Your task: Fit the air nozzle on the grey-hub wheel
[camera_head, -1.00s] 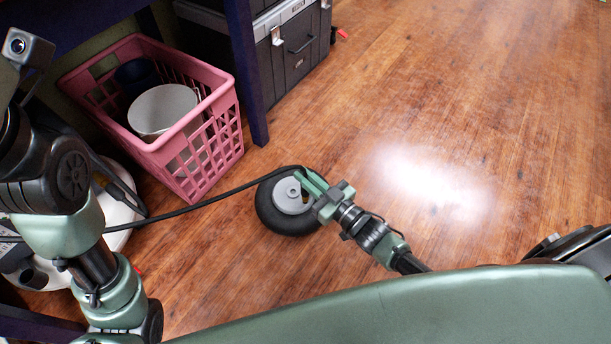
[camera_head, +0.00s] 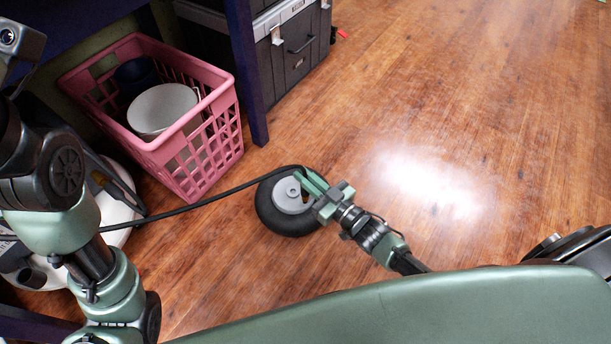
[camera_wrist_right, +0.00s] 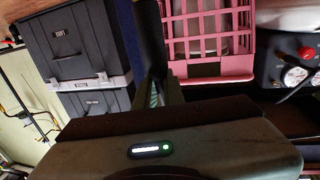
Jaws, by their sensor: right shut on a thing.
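The grey-hub wheel (camera_head: 293,195), a black tyre with a pale grey hub, lies on the wooden floor in the middle of the head view. My right gripper (camera_head: 308,181) reaches over the wheel's right side and is shut on the end of the black air hose (camera_head: 228,191). The air nozzle itself is hidden by the fingers; I cannot tell whether it touches the valve. In the right wrist view my fingers (camera_wrist_right: 158,92) show close together beside a dark upright shape. My left arm stands at the left edge of the head view; its gripper is out of view.
A pink basket (camera_head: 222,137) with a white bowl (camera_head: 160,108) stands behind the hose. A dark table leg (camera_head: 246,75) and black toolbox (camera_head: 295,50) are further back. The compressor with gauges (camera_wrist_right: 296,76) shows in the wrist view. The floor at right is clear.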

